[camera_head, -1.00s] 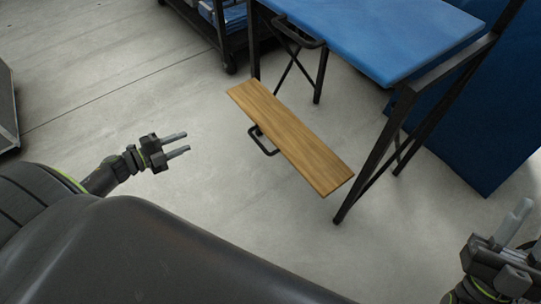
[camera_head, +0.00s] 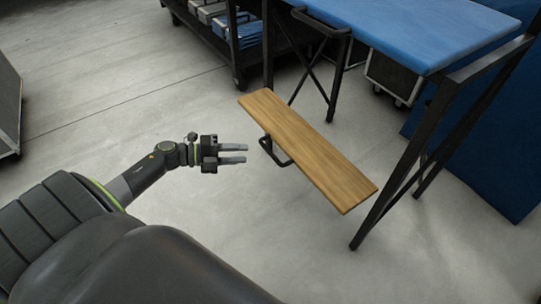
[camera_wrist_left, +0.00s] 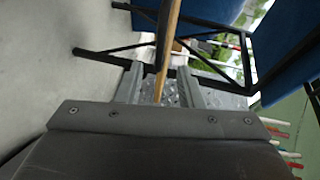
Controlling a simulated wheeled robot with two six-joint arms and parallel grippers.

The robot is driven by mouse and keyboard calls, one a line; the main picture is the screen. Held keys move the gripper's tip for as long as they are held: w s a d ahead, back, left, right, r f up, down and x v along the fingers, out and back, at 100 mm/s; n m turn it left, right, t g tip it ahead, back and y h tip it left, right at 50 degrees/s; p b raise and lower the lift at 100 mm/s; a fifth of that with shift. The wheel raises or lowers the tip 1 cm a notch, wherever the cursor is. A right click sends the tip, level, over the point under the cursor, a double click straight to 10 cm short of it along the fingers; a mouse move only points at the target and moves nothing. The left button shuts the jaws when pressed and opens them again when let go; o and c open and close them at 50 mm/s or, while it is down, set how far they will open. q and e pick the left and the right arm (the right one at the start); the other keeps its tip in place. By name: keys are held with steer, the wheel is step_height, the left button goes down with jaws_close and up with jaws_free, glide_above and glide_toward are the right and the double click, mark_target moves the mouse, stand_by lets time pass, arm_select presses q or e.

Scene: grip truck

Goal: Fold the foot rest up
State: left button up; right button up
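The foot rest is a wooden board (camera_head: 305,148) standing out low in front of a blue-topped table with a black metal frame. A black handle (camera_head: 273,153) loops from the board's left edge. My left gripper (camera_head: 246,154) is open and empty, its two fingers pointing right, a short way left of the handle and apart from it. In the left wrist view the board (camera_wrist_left: 168,50) shows nearly edge-on beyond the two spread fingers (camera_wrist_left: 163,85). My right gripper is out of view.
The blue table top (camera_head: 420,30) is above and behind the board, with another black handle (camera_head: 322,20) at its near edge. Slanted black legs (camera_head: 405,165) stand right of the board. A dark cart (camera_head: 235,45) stands behind.

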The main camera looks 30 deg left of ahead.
mark_target(268, 153)
arm_select(q)
steer(key=b+x, duration=0.2)
steer(key=x, duration=0.7)
steer(key=shift+w+d+f, duration=0.15)
steer(key=shift+w+d, duration=0.05)
steer(key=shift+w, duration=0.05)
steer(key=shift+c, duration=0.3)
jaws_close()
